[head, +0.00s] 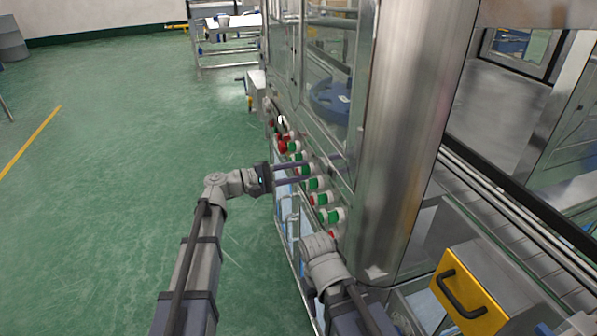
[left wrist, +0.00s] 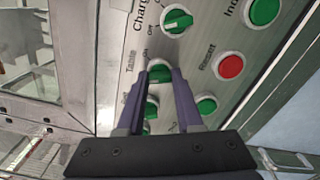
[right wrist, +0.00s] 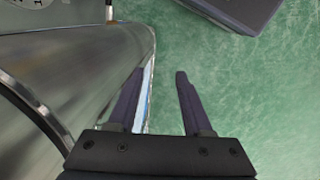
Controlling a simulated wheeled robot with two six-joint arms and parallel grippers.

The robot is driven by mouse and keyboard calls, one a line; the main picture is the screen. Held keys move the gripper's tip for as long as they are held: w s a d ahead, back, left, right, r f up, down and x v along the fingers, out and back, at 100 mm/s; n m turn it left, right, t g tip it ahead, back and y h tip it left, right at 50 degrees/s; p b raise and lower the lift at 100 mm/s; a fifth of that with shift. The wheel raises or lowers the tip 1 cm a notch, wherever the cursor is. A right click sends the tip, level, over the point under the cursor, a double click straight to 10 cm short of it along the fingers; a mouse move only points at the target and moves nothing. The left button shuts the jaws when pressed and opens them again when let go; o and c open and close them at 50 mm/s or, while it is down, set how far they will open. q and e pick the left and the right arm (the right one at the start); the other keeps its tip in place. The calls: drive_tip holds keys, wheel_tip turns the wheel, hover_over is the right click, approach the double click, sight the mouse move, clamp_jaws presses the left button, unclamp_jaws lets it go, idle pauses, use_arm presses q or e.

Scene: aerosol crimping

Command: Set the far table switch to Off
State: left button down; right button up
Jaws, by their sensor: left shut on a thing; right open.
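In the left wrist view, the table switch (left wrist: 160,73) is a round green knob beside the label "Table" and an "On" mark on a grey panel. My left gripper (left wrist: 154,70) is shut on this knob, its two fingertips on either side of it. The fingers hide part of the knob, so its exact setting is hard to read. In the head view my left gripper (head: 300,174) reaches from the left to the row of buttons on the machine's side. My right gripper (right wrist: 160,73) is open and empty, above the green floor beside the machine.
Next to the table switch are a green "Charge" switch (left wrist: 176,20), another green knob (left wrist: 152,105), a red reset button (left wrist: 230,66) and a green button (left wrist: 263,11). A steel column (head: 410,130) stands right of the panel. The green floor (head: 110,140) at left is clear.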

use_arm(q)
drive_tip(key=shift+n, duration=1)
drive_tip(key=c, duration=0.6)
unclamp_jaws()
drive_tip(key=shift+o, duration=0.2)
drive_tip(key=v, duration=0.8)
drive_tip(key=shift+d, duration=0.1)
